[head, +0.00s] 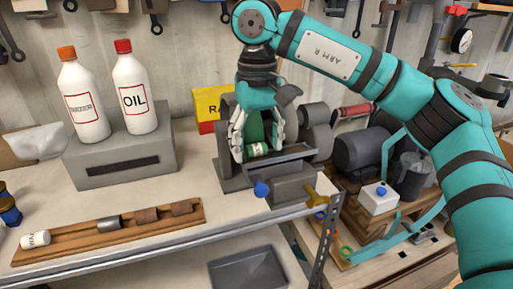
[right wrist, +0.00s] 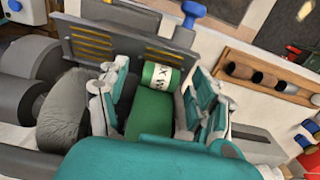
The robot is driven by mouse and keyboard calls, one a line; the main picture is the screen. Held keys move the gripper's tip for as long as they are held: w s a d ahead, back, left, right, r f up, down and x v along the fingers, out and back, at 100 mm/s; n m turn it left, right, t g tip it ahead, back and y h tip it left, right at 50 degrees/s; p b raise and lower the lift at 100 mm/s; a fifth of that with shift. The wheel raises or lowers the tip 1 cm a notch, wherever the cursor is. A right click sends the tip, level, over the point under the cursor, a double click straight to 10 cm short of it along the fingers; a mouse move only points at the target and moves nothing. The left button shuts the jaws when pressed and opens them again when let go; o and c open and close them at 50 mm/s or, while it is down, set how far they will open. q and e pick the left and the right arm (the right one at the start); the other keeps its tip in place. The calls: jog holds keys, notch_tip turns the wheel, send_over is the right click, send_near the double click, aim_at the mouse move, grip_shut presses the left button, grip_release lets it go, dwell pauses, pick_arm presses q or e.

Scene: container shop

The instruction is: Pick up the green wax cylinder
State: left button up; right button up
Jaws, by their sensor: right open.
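The green wax cylinder (head: 258,150) has a white label band and sits at the grey machine (head: 232,172) in the middle of the bench. In the right wrist view the cylinder (right wrist: 150,112) lies between my fingers, and its label partly reads WAX. My right gripper (head: 257,142) points down over it, with fingers on both sides. In the right wrist view the gripper (right wrist: 153,85) is open, with a gap visible beside the label end. Whether a finger touches the cylinder lower down is hidden. My left gripper is out of view.
A white OIL bottle (head: 135,98) and a second white bottle (head: 84,105) stand on a grey box (head: 120,165) at left. A wooden rack (head: 75,238) with several small cylinders lies in front. Dark rounded machine parts (head: 316,125) crowd the gripper's right side.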

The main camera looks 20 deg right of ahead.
jog(key=shift+c, duration=0.2)
jog(key=c, duration=1)
jog(key=shift+c, duration=0.2)
